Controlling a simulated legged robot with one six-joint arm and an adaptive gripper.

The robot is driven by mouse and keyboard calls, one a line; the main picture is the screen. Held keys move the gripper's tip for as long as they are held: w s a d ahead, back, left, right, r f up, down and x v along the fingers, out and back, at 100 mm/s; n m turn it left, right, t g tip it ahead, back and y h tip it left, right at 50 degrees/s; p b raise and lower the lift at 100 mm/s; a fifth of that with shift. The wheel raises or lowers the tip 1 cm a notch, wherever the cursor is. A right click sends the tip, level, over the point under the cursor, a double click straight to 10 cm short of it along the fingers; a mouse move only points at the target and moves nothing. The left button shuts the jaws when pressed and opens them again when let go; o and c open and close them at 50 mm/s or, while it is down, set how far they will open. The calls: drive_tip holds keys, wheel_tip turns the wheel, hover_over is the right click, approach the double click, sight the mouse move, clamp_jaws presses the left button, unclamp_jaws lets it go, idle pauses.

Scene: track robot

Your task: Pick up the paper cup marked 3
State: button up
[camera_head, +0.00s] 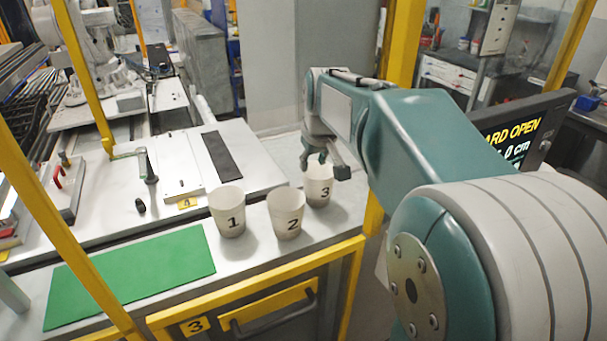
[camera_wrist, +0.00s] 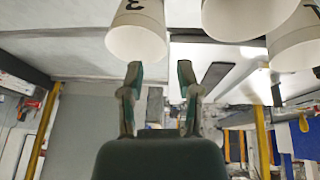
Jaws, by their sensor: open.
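The paper cup marked 3 (camera_head: 319,190) stands upright on the bench, rightmost of three white cups. The cup marked 2 (camera_head: 286,218) is close beside it, and the cup marked 1 (camera_head: 228,215) is further left. My gripper (camera_head: 324,163) is open and empty at the rim of cup 3, partly covering it. The wrist view is upside down: cup 3 (camera_wrist: 137,38) shows at the top, its rim close to the left fingertip of my gripper (camera_wrist: 159,68). I cannot tell whether they touch. Cup 2 (camera_wrist: 245,18) and cup 1 (camera_wrist: 295,45) are further right.
A green mat (camera_head: 130,275) lies on the bench at the front left. A metal plate with a black strip (camera_head: 223,155) lies behind the cups. Yellow frame posts (camera_head: 72,85) stand around the bench. A dark display (camera_head: 520,145) is at the right.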

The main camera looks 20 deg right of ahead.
hover_over(307, 190)
drive_tip(key=s, duration=0.2)
wheel_tip(307, 190, down, 5)
drive_tip(key=shift+w+f, duration=0.15)
drive_tip(key=x, duration=0.5)
drive_tip(key=shift+a+f, duration=0.1)
drive_tip(key=shift+a, duration=0.05)
clamp_jaws()
